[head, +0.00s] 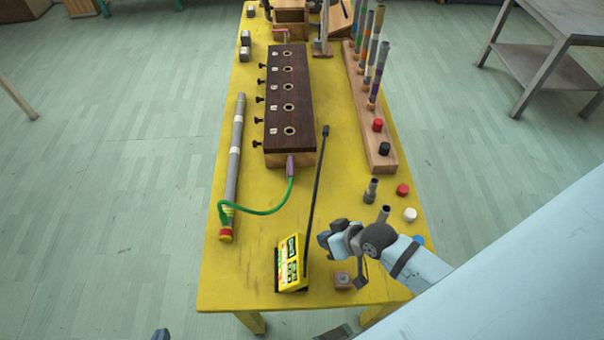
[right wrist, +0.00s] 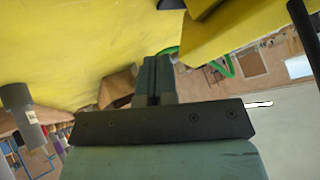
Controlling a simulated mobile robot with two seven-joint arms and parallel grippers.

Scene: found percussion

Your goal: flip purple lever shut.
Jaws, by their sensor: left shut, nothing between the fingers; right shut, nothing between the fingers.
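A purple piece, which looks like the lever (head: 291,164), sits at the near end of the dark wooden box (head: 301,135), where a green hose (head: 270,207) meets it. It is too small to tell how the lever is set. My right gripper (head: 328,240) is shut and empty, below and right of the lever and clear of it, beside the yellow device. Its fingers also show in the right wrist view (right wrist: 155,78). My left gripper (head: 160,334) shows only as a small tip at the bottom edge, left of the table and far from the lever.
A yellow device (head: 290,265) and a thin black rod (head: 316,175) stand left of my right gripper. A grey pipe (head: 236,150) lies along the left. A wooden rack (head: 378,150) with upright tubes is on the right. Loose caps lie near the right edge (head: 410,214).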

